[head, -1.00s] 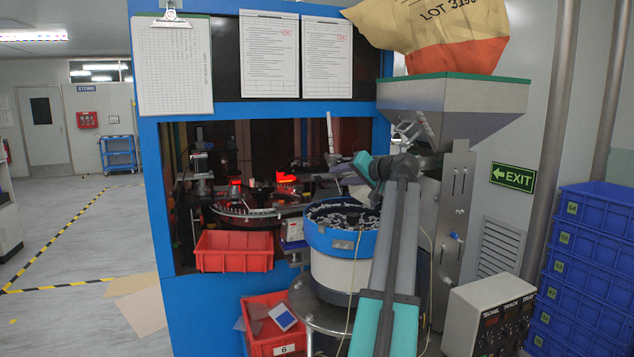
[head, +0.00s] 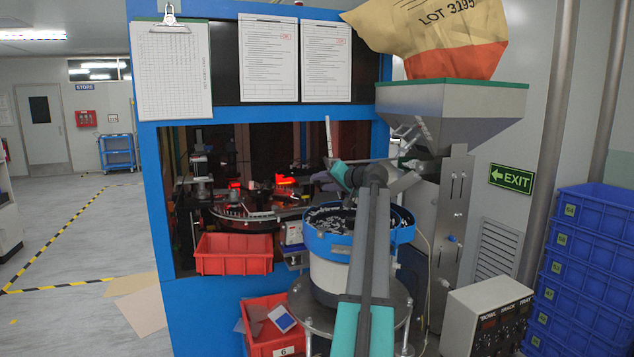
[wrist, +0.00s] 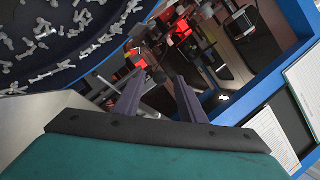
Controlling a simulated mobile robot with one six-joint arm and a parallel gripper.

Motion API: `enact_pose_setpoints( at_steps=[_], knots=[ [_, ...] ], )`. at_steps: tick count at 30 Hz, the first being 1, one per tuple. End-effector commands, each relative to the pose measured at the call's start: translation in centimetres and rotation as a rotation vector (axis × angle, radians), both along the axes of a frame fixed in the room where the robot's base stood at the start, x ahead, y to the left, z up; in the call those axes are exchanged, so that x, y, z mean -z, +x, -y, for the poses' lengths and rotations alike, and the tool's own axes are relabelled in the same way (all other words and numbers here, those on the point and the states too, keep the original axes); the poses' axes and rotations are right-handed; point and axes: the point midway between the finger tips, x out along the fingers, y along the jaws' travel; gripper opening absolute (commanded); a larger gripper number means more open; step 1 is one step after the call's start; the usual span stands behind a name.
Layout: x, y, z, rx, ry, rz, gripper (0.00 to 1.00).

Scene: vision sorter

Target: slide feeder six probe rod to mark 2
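Feeder six shows as a white bowl feeder with a blue rim (head: 330,247), full of small pale parts, beside the red bin labelled 6. A thin pale upright rod (head: 328,136) stands behind the bowl; I cannot tell whether it is the probe rod. No mark 2 is readable. My gripper (head: 322,178) is above and behind the bowl, small and partly lost against the dark cabinet opening. In the wrist view its two fingers (wrist: 159,80) stand apart with nothing between them. The bowl's parts (wrist: 60,45) lie to their left.
A steel hopper (head: 450,110) with a sack stands on a slotted column (head: 452,215) to the right. The blue cabinet (head: 160,225) frames a dark opening with a turntable and red lights. Red bins (head: 233,268) (head: 262,345), a control box (head: 490,320) and blue crates (head: 585,260) are nearby.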

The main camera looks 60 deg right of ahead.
Motion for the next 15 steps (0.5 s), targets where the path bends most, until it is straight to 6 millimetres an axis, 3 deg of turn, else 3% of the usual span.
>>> enact_pose_setpoints(
  at_steps=[6, 15],
  knots=[
    [0.6, 2.5, 1.0, -0.001, 0.000, -0.001, 0.37],
    [1.1, 3.5, 1.3, 0.001, 0.000, -0.001, 0.37]
  ],
)
